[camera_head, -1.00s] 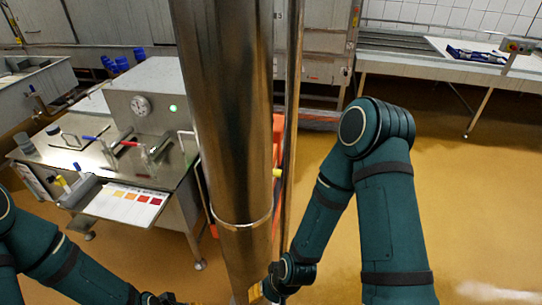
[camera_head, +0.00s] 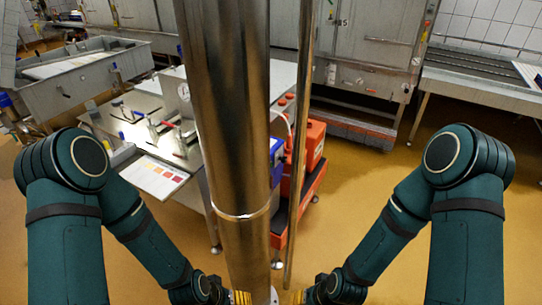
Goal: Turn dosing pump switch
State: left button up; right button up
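No dosing pump switch can be made out. An orange unit (camera_head: 314,143) and a blue box (camera_head: 276,158) stand on a low orange cart (camera_head: 309,190), partly hidden behind the steel column; I cannot tell whether either is the dosing pump. My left arm comes in from the left and my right arm from the right. Their wrists point down to the bottom edge on either side of the column, away from the cart. The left gripper (camera_head: 214,291) and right gripper (camera_head: 318,293) are small and cut by the frame edge, so their fingers cannot be read.
A steel worktable (camera_head: 130,128) with a colour chart (camera_head: 155,177) stands left of the column. A steel vat (camera_head: 85,78) is behind it. A large cabinet (camera_head: 372,60) stands at the back, and another table (camera_head: 480,88) at right. The yellow floor at right is clear.

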aim_at(283, 158)
jog(key=l, duration=0.25)
jog(key=l+u, duration=0.2)
jog(key=u, duration=1.6)
jog(key=l, duration=0.65)
jog(key=k+l, duration=0.15)
jog(key=l, duration=1.15)
jog(key=i, duration=0.45)
jog(key=j+u, duration=0.05)
jog(key=j, duration=0.05)
